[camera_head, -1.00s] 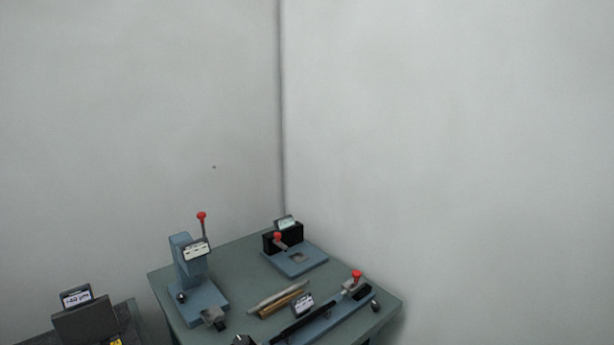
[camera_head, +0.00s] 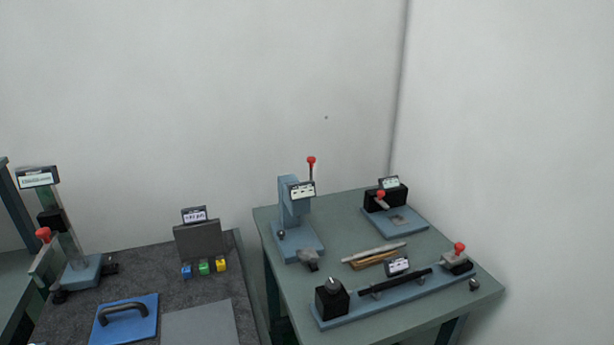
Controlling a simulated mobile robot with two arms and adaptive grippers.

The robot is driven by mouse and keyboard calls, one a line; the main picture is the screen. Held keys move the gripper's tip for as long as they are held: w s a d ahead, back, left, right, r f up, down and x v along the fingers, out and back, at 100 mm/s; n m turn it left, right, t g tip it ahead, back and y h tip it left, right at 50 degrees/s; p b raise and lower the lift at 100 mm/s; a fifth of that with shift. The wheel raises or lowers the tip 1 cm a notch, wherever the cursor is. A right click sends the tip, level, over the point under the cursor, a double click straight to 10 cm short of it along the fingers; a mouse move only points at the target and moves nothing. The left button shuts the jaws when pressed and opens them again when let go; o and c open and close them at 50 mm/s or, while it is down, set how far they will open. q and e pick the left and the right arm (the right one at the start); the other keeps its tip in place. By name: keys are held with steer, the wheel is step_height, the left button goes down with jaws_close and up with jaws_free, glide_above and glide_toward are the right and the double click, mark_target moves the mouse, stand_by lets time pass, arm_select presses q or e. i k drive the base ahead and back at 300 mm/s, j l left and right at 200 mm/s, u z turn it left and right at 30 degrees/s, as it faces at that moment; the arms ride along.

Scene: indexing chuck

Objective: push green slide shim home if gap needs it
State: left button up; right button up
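A small green block (camera_head: 204,267), which may be the green slide shim, sits on the dark grey bench (camera_head: 140,262) at the foot of a grey upright plate (camera_head: 200,242). A blue block (camera_head: 186,271) is to its left and a yellow block (camera_head: 221,264) to its right. A small display (camera_head: 194,215) on top of the plate shows a reading in µm; its digits are too small to read surely. Whether the green block is pushed in or out, and any gap, cannot be told. Neither gripper shows in the head view.
A blue plate with a black handle (camera_head: 124,316) and a bare grey plate (camera_head: 200,325) lie at the bench front. A red-knobbed stand (camera_head: 75,250) is at left. The green table (camera_head: 340,217) at right holds several fixtures and rods. Walls meet behind it.

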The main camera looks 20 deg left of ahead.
mark_target(205, 270)
steer(key=u, duration=1.4)
